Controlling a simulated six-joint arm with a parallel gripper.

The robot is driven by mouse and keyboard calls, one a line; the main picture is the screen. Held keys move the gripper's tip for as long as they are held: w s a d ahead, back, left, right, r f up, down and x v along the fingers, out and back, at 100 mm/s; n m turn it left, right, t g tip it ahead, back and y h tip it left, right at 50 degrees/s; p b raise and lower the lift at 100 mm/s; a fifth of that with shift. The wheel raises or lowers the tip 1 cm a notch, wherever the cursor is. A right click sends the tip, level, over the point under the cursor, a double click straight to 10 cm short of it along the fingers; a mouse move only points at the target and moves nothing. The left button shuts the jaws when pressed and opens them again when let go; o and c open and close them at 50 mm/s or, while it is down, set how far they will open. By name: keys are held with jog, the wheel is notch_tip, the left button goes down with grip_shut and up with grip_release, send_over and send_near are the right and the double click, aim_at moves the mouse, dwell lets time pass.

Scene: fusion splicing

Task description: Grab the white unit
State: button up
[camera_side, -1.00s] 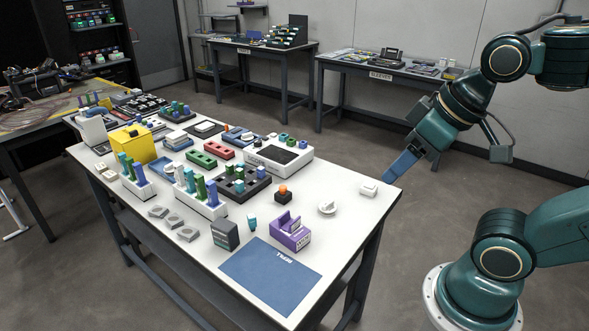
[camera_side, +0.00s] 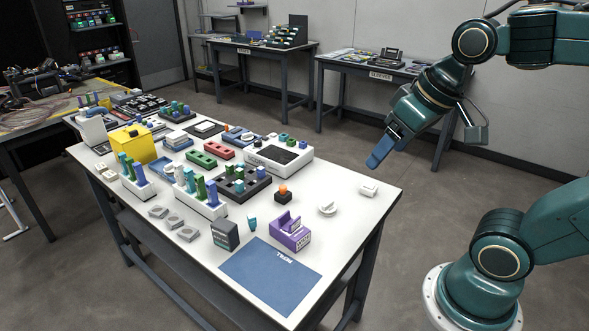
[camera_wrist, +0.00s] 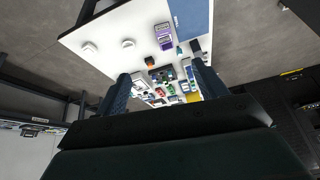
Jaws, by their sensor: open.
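A small white unit (camera_side: 369,188) lies near the table's right corner. In the wrist view a small white block (camera_wrist: 89,47) shows near the table corner at the upper left. A white piece with a round base (camera_side: 327,208) lies a little left of the unit; it also shows in the wrist view (camera_wrist: 128,44). I cannot tell for sure which white piece the task names. My gripper (camera_side: 376,162) is above the table's far right edge, beyond and above the small white unit. In the wrist view my gripper (camera_wrist: 162,88) has its fingers wide apart with nothing between them.
A purple holder (camera_side: 289,233), a black block with an orange top (camera_side: 283,194) and a blue mat (camera_side: 270,275) are on the white table. Racks, coloured blocks and a yellow box (camera_side: 133,144) crowd the left half. The right corner is mostly clear.

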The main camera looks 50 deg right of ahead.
jog(key=w+d+m+g, duration=0.1)
jog(key=w+d+m, duration=0.3)
jog(key=w+d, duration=0.25)
jog(key=m+g, duration=0.4)
jog(key=m, duration=0.7)
send_over(371, 185)
notch_tip(371, 185, down, 20)
jog(key=shift+w+d+f, duration=0.1)
jog(key=shift+f, duration=0.1)
jog(key=shift+f, duration=4.15)
